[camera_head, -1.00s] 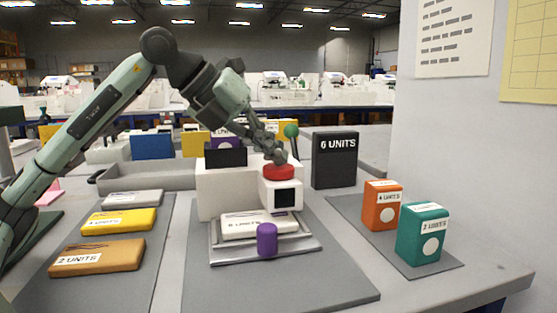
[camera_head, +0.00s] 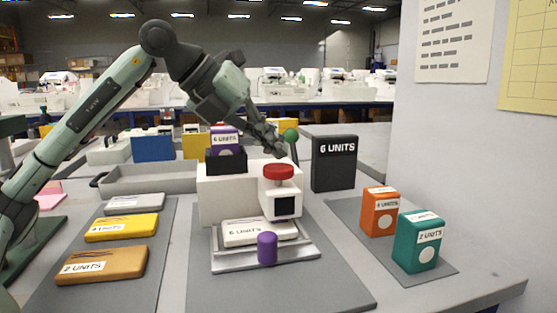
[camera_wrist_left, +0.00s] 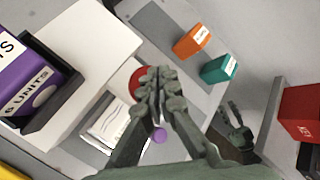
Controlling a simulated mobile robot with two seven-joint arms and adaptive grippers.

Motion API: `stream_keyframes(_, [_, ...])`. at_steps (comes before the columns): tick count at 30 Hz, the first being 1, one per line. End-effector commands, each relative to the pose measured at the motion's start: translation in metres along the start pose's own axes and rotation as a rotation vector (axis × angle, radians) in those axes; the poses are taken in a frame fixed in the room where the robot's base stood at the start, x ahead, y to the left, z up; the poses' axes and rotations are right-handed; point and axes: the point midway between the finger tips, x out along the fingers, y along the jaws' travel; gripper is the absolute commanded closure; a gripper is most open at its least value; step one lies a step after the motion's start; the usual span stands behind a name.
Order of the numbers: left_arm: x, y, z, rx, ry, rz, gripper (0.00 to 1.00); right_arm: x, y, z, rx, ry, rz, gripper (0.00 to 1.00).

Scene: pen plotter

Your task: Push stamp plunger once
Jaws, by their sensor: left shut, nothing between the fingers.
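The stamp is a white machine (camera_head: 217,205) with a red plunger cap (camera_head: 279,171) on top of its front head. A tray (camera_head: 222,262) under the head holds a white packet (camera_head: 243,233) marked 6 UNITS. A purple cylinder (camera_head: 267,248) stands at the tray's front. My left gripper (camera_head: 281,152) is shut and empty, its fingertips just above the red cap, apparently apart from it. In the left wrist view the shut fingers (camera_wrist_left: 157,98) partly cover the red cap (camera_wrist_left: 136,83). What seems to be my right gripper (camera_wrist_left: 236,130) shows low at the right there.
A black box (camera_head: 334,162) and a green-balled lever (camera_head: 290,135) stand at the right rear. Orange (camera_head: 381,211) and teal (camera_head: 419,240) boxes stand right. Packets, including a yellow one (camera_head: 121,227), lie left.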

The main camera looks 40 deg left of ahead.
Motion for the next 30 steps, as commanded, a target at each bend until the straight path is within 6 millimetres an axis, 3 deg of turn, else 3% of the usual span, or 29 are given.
stream_keyframes(8, [-0.001, -0.001, 0.001, 0.0, -0.001, 0.0, 1.0, 0.0, 0.0, -0.001, 0.0, 0.0, 0.0, 0.6])
stream_keyframes(24, [-0.035, -0.025, 0.025, 0.0, 0.0, 0.0, 1.0, -0.011, 0.002, -0.05, 0.0, 0.0, 0.0, 0.6])
stream_keyframes(30, [-0.034, -0.025, 0.025, 0.0, 0.0, 0.0, 1.0, -0.011, 0.002, -0.05, 0.0, 0.003, 0.0, 0.6])
